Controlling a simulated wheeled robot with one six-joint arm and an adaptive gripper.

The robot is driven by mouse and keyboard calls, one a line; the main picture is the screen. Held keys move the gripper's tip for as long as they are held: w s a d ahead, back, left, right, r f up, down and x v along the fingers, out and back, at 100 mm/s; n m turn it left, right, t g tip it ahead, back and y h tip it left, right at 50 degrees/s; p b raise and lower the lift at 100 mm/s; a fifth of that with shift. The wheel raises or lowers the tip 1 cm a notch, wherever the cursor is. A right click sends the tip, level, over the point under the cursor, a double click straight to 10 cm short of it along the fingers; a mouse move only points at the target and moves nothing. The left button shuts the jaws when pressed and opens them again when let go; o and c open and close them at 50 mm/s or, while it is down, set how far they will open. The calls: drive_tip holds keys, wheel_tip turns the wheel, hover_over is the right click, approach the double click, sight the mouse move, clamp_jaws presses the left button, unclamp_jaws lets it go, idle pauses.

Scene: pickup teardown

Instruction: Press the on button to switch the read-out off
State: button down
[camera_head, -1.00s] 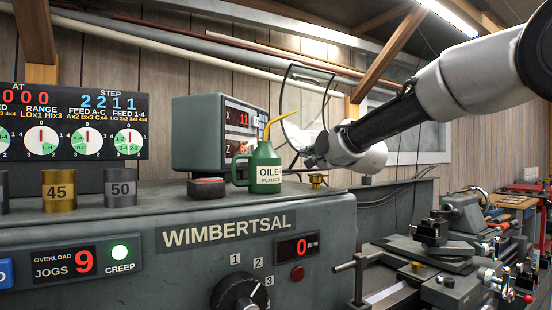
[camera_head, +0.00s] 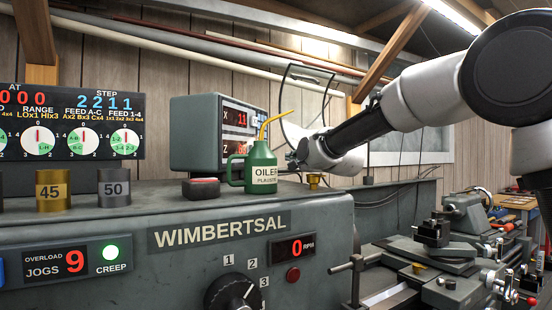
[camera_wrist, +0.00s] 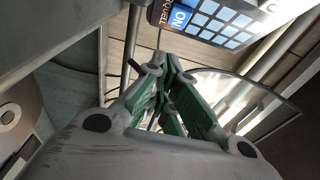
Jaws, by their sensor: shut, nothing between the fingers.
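The read-out is a grey-green box (camera_head: 195,140) on top of the lathe headstock, its dark screen (camera_head: 237,118) lit with red X and Z digits. In the wrist view, a dark panel (camera_wrist: 240,28) with pale blue keys shows upside down at the top. Its blue ON button (camera_wrist: 180,16) is near the top edge. My gripper (camera_head: 292,160) is right of the read-out, close to the green oiler in the picture. In the wrist view, my gripper (camera_wrist: 165,75) has green-sided fingers and is shut and empty. The ON button appears beyond the fingertips, apart from them.
The green oiler (camera_head: 261,168) with its yellow spout stands before the read-out's right side. A brass fitting (camera_head: 314,181) and a red-and-black block (camera_head: 201,189) are on the headstock top. A clear curved guard (camera_head: 310,105) rises behind my gripper.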

drive_tip(key=x, duration=0.2)
drive_tip(key=a+x, duration=0.1)
drive_tip(key=x, duration=0.4)
drive_tip(key=shift+a, duration=0.5)
drive_tip(key=shift+w+a, duration=0.2)
drive_tip(key=shift+a, duration=0.45)
